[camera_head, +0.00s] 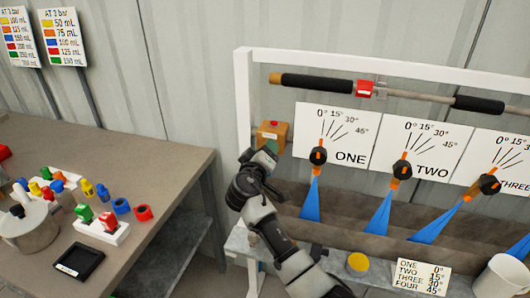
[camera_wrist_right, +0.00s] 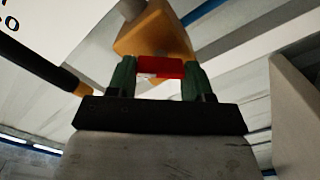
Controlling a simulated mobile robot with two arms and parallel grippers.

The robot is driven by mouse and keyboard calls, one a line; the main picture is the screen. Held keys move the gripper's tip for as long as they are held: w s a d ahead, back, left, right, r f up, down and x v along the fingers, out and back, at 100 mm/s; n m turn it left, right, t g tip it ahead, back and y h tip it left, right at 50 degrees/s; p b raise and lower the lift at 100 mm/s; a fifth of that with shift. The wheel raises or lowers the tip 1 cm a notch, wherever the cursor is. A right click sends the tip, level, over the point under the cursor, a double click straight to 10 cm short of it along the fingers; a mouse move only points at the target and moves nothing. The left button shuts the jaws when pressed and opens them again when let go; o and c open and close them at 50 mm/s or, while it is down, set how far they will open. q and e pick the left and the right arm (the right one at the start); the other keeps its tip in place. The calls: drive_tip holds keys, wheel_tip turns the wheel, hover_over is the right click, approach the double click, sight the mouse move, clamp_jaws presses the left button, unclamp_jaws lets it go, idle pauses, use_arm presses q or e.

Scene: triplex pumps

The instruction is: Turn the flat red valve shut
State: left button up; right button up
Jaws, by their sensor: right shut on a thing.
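The flat red valve (camera_wrist_right: 160,67) is a thin red bar in front of an orange block (camera_wrist_right: 155,35) in the right wrist view. My right gripper (camera_wrist_right: 160,80) has its green fingers on either side of the bar and is shut on it. In the head view my right gripper (camera_head: 266,152) is at the lower front of the orange block (camera_head: 272,133), at the left end of the white frame. My gripper hides most of the valve there. My left gripper is not in view.
A white frame (camera_head: 243,100) carries a pipe with a red fitting (camera_head: 365,89) and black grips. Signs ONE (camera_head: 335,140), TWO and THREE have orange pointers and blue jets below. A brown table (camera_head: 150,160) on the left holds coloured pieces and a metal cylinder (camera_head: 28,228).

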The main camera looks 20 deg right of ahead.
drive_tip(key=shift+f+n+p, duration=0.15)
drive_tip(key=shift+n+p, duration=1.25)
drive_tip(key=shift+n, duration=2.7)
drive_tip(key=o, duration=0.9)
drive_tip(key=shift+o, duration=0.2)
drive_tip(key=shift+a, duration=0.1)
drive_tip(key=b+v, duration=0.2)
drive_tip(key=v, duration=0.8)
drive_tip(key=shift+s+a, duration=0.25)
drive_tip(key=shift+s, duration=0.1)
